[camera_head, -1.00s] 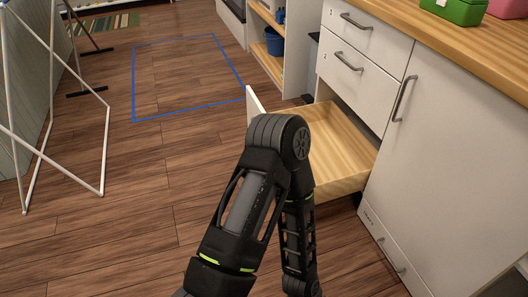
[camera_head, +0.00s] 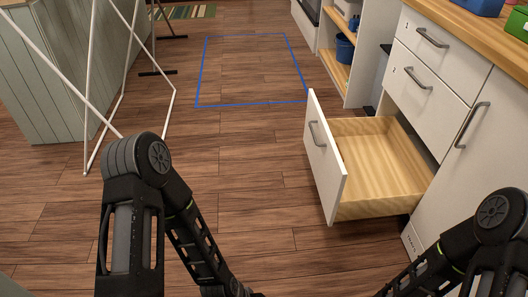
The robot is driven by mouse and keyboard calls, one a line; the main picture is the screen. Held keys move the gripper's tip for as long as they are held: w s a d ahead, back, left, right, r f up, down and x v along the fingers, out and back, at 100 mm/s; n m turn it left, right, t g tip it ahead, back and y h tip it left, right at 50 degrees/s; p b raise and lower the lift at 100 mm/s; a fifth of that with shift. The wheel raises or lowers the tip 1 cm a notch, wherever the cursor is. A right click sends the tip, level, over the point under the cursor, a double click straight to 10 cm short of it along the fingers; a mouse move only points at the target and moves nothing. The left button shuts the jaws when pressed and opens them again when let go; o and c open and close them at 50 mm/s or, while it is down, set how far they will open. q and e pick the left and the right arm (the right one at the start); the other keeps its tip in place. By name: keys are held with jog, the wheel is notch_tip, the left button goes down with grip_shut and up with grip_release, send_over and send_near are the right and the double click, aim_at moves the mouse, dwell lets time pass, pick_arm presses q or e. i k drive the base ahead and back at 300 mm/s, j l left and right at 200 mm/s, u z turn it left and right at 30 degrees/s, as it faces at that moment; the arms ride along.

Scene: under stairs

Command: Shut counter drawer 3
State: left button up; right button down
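An open drawer with a white front (camera_head: 324,158) and a bare wooden inside (camera_head: 385,165) sticks out to the left from the white counter. It is the lowest of a stack of three, and its grey handle (camera_head: 316,134) faces left. The two drawers above it (camera_head: 423,83) are shut. My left arm bends at the lower left and my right arm at the lower right. Both arms run out of the bottom of the picture, and neither gripper shows. Both visible arm parts look apart from the drawer.
The counter (camera_head: 485,125) with its wooden top stands at the right. A white shelf unit with a blue bucket (camera_head: 345,47) is behind it. A white rack (camera_head: 90,100) stands at the left. The floor inside the blue outline (camera_head: 250,71) is clear.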

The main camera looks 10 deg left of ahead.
aim_at(382, 173)
jog(key=i+l, duration=0.15)
jog(key=i, duration=0.45)
jog(key=i+l+u, duration=0.1)
jog(key=i, duration=0.5)
